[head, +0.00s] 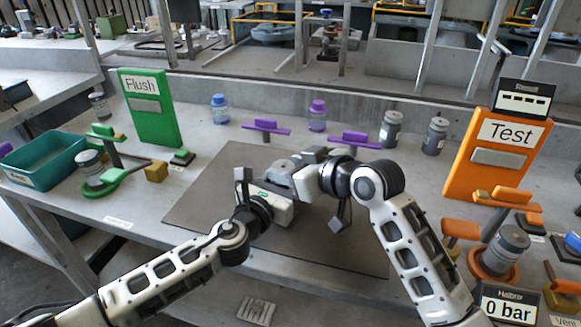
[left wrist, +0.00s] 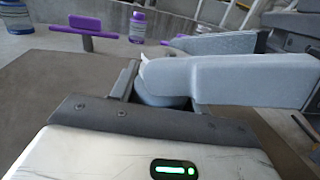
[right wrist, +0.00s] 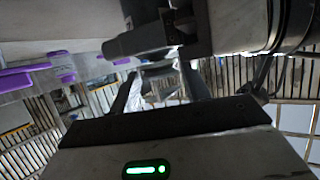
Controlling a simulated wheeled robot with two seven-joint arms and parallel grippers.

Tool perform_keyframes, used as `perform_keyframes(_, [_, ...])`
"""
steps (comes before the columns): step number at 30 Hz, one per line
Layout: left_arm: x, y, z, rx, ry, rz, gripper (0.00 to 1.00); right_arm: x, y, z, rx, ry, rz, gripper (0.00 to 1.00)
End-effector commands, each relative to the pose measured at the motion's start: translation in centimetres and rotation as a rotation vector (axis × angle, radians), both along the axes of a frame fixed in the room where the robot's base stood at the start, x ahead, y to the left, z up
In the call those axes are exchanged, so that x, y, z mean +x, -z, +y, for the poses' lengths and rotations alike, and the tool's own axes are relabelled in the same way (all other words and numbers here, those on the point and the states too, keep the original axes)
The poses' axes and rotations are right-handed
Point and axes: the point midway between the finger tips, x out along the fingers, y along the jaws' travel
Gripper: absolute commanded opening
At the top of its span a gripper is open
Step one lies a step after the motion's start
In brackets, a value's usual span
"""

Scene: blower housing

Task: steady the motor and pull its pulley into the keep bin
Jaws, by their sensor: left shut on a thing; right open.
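The motor (head: 282,167) is a grey rounded body on the brown mat, largely hidden by my grippers in the head view. In the left wrist view a grey rounded part (left wrist: 160,92) of it shows between the fingers. My left gripper (head: 277,182) is shut on the motor from the near side. My right gripper (head: 302,166) is open, close beside the motor on its right; its fingers (right wrist: 160,88) are apart in the right wrist view. I cannot make out the pulley clearly. A teal bin (head: 22,178) stands at the far left of the bench; no keep label is readable.
The brown mat (head: 205,200) is bare around the motor. Green Flush (head: 150,108) and orange Test (head: 497,155) panels stand left and right. Purple-handled fixtures (head: 266,127) and bottles (head: 391,128) line the back. A green fixture with a jar (head: 90,167) stands beside the teal bin.

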Motion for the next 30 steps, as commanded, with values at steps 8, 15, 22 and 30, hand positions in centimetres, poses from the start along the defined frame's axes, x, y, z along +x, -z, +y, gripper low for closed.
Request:
perform_keyframes(8, [-0.04,0.17,0.0,0.002,0.0,0.003,0.05,-0.01,-0.01,-0.03,0.001,0.0,0.001,0.08])
perform_keyframes(15, [-0.04,0.17,0.01,0.002,0.0,0.003,0.05,-0.01,-0.07,-0.04,0.001,0.0,0.001,0.08])
perform_keyframes(22, [-0.05,0.18,0.02,0.002,0.0,0.003,0.05,-0.01,-0.08,-0.04,0.001,0.0,0.0,0.08])
perform_keyframes(30, [-0.05,0.18,0.02,0.002,0.0,0.003,0.05,0.0,-0.21,-0.03,0.001,0.0,-0.001,0.08])
